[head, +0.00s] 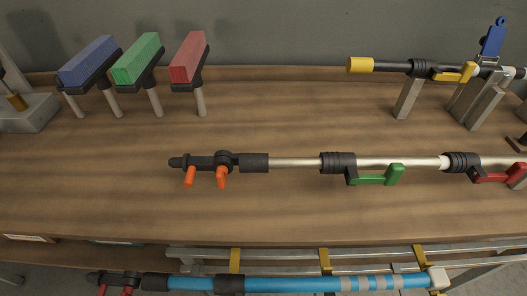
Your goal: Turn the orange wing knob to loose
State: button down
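Two orange pieces hang from the black fitting (205,161) at the left end of a silver pole (300,162) in the middle of the head view. The left orange piece (190,177) is slim, and the right orange piece (221,177) has a broader top below a round black collar. I cannot tell which is the wing knob, or whether both belong to it. No marking for loose or tight is readable. My gripper is not in view, and nothing touches the orange pieces.
Along the pole are a green lever (376,180) and a red lever (498,177). Blue (88,61), green (138,59) and red (189,57) blocks stand on posts behind. A yellow-tipped black bar (390,66) is back right. A blue pole (290,284) lies below the wooden bench's (90,205) front edge.

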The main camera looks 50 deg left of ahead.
aim_at(222, 171)
jog(key=u, duration=1.3)
